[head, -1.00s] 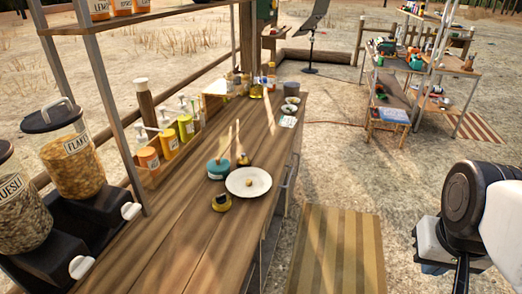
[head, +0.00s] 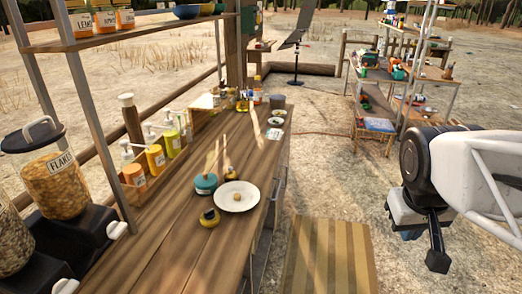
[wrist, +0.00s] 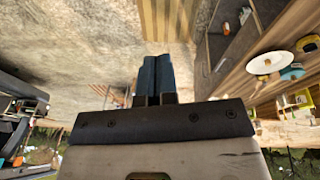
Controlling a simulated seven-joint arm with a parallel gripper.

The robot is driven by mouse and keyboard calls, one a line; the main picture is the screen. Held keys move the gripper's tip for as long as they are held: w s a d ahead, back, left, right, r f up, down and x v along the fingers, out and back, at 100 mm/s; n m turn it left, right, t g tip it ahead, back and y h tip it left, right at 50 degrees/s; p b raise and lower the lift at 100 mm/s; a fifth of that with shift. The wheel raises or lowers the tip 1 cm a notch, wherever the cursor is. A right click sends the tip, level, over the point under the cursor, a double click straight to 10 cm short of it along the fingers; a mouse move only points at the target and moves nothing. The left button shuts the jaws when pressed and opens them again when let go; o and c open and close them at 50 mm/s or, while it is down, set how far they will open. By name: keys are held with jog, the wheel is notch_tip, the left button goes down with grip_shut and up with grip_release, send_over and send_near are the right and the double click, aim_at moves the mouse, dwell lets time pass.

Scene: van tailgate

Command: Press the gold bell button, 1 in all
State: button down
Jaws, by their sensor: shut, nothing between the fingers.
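A small rounded gold thing with a dark top (head: 210,217), which looks like the bell, sits on the wooden counter (head: 165,240) just left of a white plate in the head view.
The white plate (head: 228,205) holds a small round item. A teal pot (head: 206,184) stands behind the gold thing. Pump bottles (head: 156,158) and jars line the counter's left side. A striped mat (head: 325,262) lies on the ground between counter and arm.

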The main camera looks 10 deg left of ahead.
jog(key=w+a+r+n+h, duration=0.1)
jog(key=w+a+n, duration=0.25)
jog(key=w, duration=0.55)
jog(key=w+a+r+n+h, duration=0.15)
jog(key=w+a, duration=0.25)
jog(key=w, duration=0.5)
jog(key=n+t, duration=0.6)
jog(key=n, duration=0.9)
send_over(231, 168)
notch_tip(231, 168, down, 16)
jog(key=shift+r, duration=0.15)
jog(key=shift+s+f, duration=0.1)
jog(key=shift+f, duration=0.1)
jog(key=shift+f, duration=4.2)
jog(key=shift+f, duration=0.6)
